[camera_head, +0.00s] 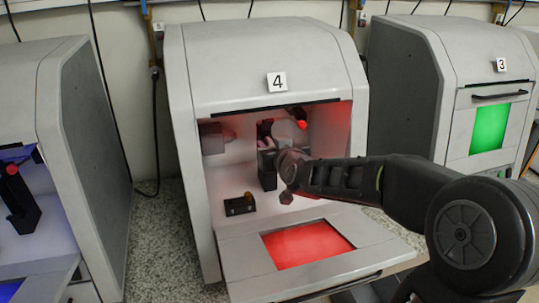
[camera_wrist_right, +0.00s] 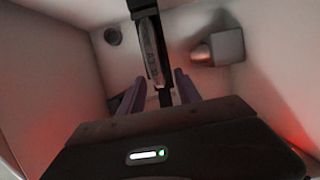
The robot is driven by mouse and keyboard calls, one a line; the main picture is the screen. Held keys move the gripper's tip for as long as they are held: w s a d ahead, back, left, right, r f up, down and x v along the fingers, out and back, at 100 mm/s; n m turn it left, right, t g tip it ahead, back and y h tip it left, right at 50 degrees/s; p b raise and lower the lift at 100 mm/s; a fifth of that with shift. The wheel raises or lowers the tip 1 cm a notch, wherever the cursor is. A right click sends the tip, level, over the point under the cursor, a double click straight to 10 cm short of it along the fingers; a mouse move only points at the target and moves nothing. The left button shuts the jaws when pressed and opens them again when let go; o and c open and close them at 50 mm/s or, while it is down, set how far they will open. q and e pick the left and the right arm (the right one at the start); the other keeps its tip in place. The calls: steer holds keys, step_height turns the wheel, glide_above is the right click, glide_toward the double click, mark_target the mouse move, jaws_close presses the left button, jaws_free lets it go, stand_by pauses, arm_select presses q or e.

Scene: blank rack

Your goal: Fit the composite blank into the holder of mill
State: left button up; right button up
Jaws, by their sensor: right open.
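The mill marked 4 (camera_head: 268,62) stands open in the middle of the head view, red-lit inside. A dark upright holder (camera_head: 268,178) stands in its chamber; its dark frame (camera_wrist_right: 140,8) also shows at the top of the right wrist view. A grey, narrow piece, apparently the composite blank (camera_wrist_right: 151,50), sits upright within that frame. How fully it is seated I cannot tell. My right gripper (camera_wrist_right: 160,82) is open, its two purplish fingers apart on either side below the blank. In the head view my right wrist hides most of the fingers. My left gripper is out of view.
A small black block with a yellowish knob (camera_head: 240,205) sits on the chamber floor. A red-tipped dark part (camera_head: 301,124) hangs at the chamber's upper right. A grey spindle block (camera_wrist_right: 226,46) juts from the wall. The lowered door (camera_head: 235,271) lies in front. Mill 3 (camera_head: 485,75) is closed.

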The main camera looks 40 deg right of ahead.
steer(key=shift+c, duration=0.2)
jaws_close()
stand_by(1.1)
